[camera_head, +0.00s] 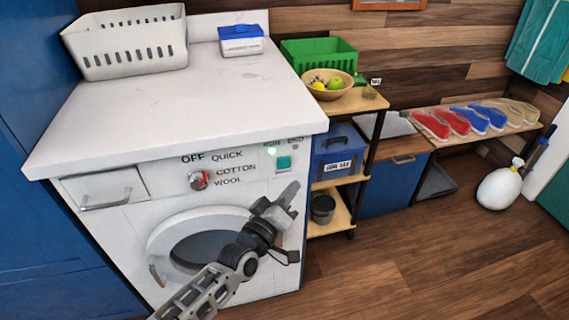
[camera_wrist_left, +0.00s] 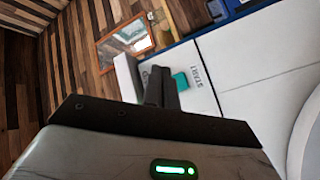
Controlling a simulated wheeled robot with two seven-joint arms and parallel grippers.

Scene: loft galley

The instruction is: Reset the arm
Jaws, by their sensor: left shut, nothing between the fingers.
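My left arm comes in from the bottom of the head view, in front of a white washing machine (camera_head: 110,235). My left gripper (camera_head: 291,190) is shut and empty, close to the green start button (camera_head: 284,162) and just below it; I cannot tell whether it touches the front panel. In the left wrist view the shut fingers (camera_wrist_left: 160,75) point toward the panel, beside the teal start button (camera_wrist_left: 181,80). The red dial (camera_head: 199,180) sits left of the button. The round door (camera_head: 200,245) is partly behind my arm. My right gripper is not in view.
A white basket (camera_head: 125,45) and a blue-lidded box (camera_head: 240,40) stand on the machine's top. A shelf cart at right holds a fruit bowl (camera_head: 327,88), a green crate (camera_head: 320,55) and a blue box (camera_head: 338,150). The wooden floor (camera_head: 430,250) at right is clear.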

